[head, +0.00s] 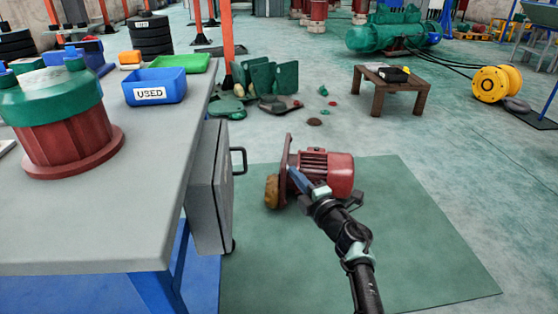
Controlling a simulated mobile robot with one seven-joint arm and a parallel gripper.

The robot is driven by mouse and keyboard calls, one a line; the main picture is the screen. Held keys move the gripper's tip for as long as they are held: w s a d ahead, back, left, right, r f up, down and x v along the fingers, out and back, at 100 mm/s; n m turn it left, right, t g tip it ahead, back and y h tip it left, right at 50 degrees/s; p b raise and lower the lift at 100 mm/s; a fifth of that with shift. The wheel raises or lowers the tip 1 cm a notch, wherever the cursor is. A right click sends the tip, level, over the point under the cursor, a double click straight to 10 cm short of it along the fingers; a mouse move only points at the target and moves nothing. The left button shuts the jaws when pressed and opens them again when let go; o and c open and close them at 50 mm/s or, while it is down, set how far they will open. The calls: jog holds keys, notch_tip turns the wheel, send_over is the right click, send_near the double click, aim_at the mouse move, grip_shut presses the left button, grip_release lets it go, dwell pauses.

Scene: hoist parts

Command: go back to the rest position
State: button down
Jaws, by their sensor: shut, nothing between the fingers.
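My gripper (302,184) is at the end of my black arm, which reaches in from the bottom right. It is in front of a red motor (338,172) that lies on its side on a green mat (410,250). The motor has a flange and a brownish end piece (272,190) on its left. The gripper is shut and empty. It overlaps the motor in the picture, and I cannot tell whether they touch.
A grey workbench (110,215) fills the left, bearing a green and red hoist part (65,140) and a blue "USED" bin (170,88). A grey cabinet (210,185) with a handle is at its side. Green scraps (265,85) and a brown low table (388,88) stand behind. Open floor lies right.

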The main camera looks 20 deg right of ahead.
jog(key=s+a+r+m+t+h, duration=0.1)
jog(key=a+r+m+t, duration=0.2)
jog(key=r, duration=0.7)
jog(key=a+r+m+t+h+p, duration=0.15)
jog(key=a+r, duration=0.35)
jog(key=r, duration=0.5)
jog(key=s+a+r+m+t, duration=0.15)
jog(key=a+r+m, duration=0.3)
jog(key=r, duration=0.55)
jog(key=s+a+r+m+t+h, duration=0.1)
jog(key=s+a+r+m, duration=0.25)
jog(key=s+r, duration=0.3)
jog(key=s+a+r+m+t+h, duration=0.1)
jog(key=s+a+r+m+h, duration=0.15)
jog(key=s+r+m, duration=0.35)
jog(key=s+a+r+t+y, duration=0.1)
jog(key=s+a+r+y, duration=0.2)
jog(key=s, duration=0.4)
jog(key=s+a+r+t+y, duration=0.1)
jog(key=s+a+r, duration=0.25)
jog(key=s, duration=0.35)
notch_tip(320, 180, up, 39)
jog(key=p, duration=3.9)
jog(key=shift+s+d+m, duration=0.15)
jog(key=shift+s+m, duration=0.15)
jog(key=shift+m, duration=0.05)
jog(key=shift+f, duration=0.1)
